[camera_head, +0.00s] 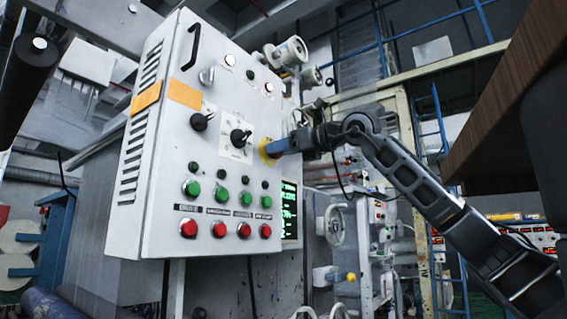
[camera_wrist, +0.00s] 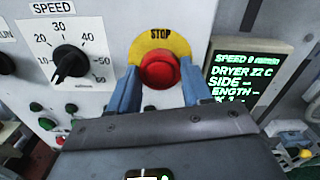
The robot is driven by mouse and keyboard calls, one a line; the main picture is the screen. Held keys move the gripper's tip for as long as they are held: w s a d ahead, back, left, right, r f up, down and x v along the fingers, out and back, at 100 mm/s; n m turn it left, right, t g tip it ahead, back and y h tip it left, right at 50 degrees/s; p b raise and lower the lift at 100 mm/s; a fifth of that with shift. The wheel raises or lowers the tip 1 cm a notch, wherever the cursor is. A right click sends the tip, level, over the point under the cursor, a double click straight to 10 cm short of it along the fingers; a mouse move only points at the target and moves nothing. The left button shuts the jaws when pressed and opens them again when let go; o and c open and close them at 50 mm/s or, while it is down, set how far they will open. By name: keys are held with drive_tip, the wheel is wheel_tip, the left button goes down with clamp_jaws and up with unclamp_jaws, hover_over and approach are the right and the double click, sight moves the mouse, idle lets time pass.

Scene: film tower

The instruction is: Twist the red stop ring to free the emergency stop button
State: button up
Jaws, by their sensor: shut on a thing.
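The red emergency stop button (camera_wrist: 159,70) sits on a yellow plate marked STOP (camera_wrist: 160,42) on the grey control panel in the wrist view. My gripper (camera_wrist: 160,85) has its two blue fingers on either side of the red button, shut on it. In the head view my gripper (camera_head: 283,145) reaches the right side of the panel from the right. The yellow plate (camera_head: 266,151) shows there just past the fingertips, and the red button is hidden by the fingers.
The control cabinet (camera_head: 150,215) carries black rotary knobs (camera_head: 202,121) and rows of green (camera_head: 192,188) and red (camera_head: 188,228) buttons. A SPEED dial (camera_wrist: 70,62) is left of the stop button. A lit display (camera_wrist: 245,75) is right of it. A brown wooden edge (camera_head: 500,100) hangs at upper right.

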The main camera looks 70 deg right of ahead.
drive_tip(key=shift+f+m+b, duration=0.15)
drive_tip(key=shift+m+b, duration=1.5)
drive_tip(key=shift+m, duration=0.35)
drive_tip(key=o, duration=1.1)
drive_tip(key=shift+c, duration=0.2)
drive_tip(key=b+v, duration=0.1)
drive_tip(key=v, duration=0.6)
drive_tip(key=shift+s+b, duration=0.3)
drive_tip(key=shift+s, duration=0.1)
drive_tip(key=shift+a, duration=0.1)
